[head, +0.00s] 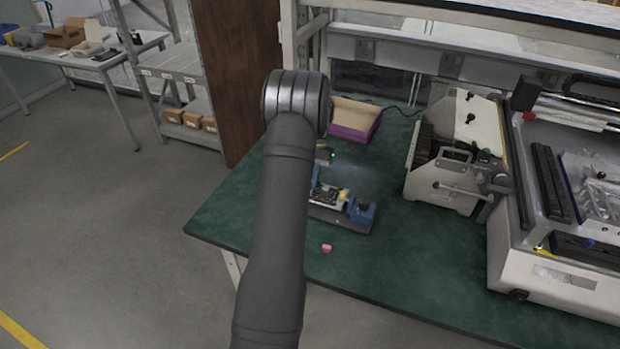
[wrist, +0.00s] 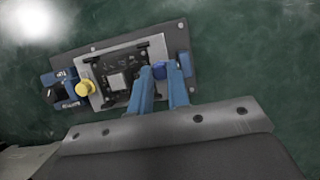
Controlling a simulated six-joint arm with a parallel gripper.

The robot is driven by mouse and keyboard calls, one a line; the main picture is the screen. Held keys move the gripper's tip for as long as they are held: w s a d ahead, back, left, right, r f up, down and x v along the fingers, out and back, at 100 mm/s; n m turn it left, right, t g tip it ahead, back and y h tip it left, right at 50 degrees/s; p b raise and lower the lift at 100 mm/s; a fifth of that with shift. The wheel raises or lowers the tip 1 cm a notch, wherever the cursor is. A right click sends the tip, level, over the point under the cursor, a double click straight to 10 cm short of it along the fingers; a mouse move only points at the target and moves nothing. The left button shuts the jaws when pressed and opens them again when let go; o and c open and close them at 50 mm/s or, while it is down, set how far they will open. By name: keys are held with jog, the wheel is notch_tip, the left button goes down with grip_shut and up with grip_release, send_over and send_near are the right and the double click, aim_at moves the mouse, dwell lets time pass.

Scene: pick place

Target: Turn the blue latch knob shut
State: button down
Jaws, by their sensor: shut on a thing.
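The blue latch knob (wrist: 159,70) sits at the edge of a circuit board fixture in the wrist view. My gripper (wrist: 161,78) has its two blue fingers on either side of the knob, shut on it. The fixture's dark base plate (wrist: 205,74) carries a light frame with a dark circuit board (wrist: 122,74) and a grey chip. A yellow knob (wrist: 84,88) stands at the frame's other side, beside a blue block (wrist: 67,77). In the head view the fixture (head: 328,197) is partly behind my arm, which hides the fingertips and the latch knob.
The fixture lies on a green bench top (head: 395,255). A small pink object (head: 327,248) lies near the front edge. A purple and tan box (head: 355,117) stands behind, and a white machine (head: 440,175) stands to the right. Bare bench surrounds the fixture.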

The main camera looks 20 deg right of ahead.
jog(key=shift+m+t, duration=0.4)
jog(key=shift+m, duration=0.7)
jog(key=c, duration=1.4)
grip_release()
jog(key=shift+o, duration=0.2)
jog(key=v, duration=1.7)
jog(key=shift+d, duration=0.5)
jog(key=shift+s+y, duration=0.1)
jog(key=shift+y, duration=0.2)
jog(key=x, duration=1.7)
jog(key=shift+f, duration=0.2)
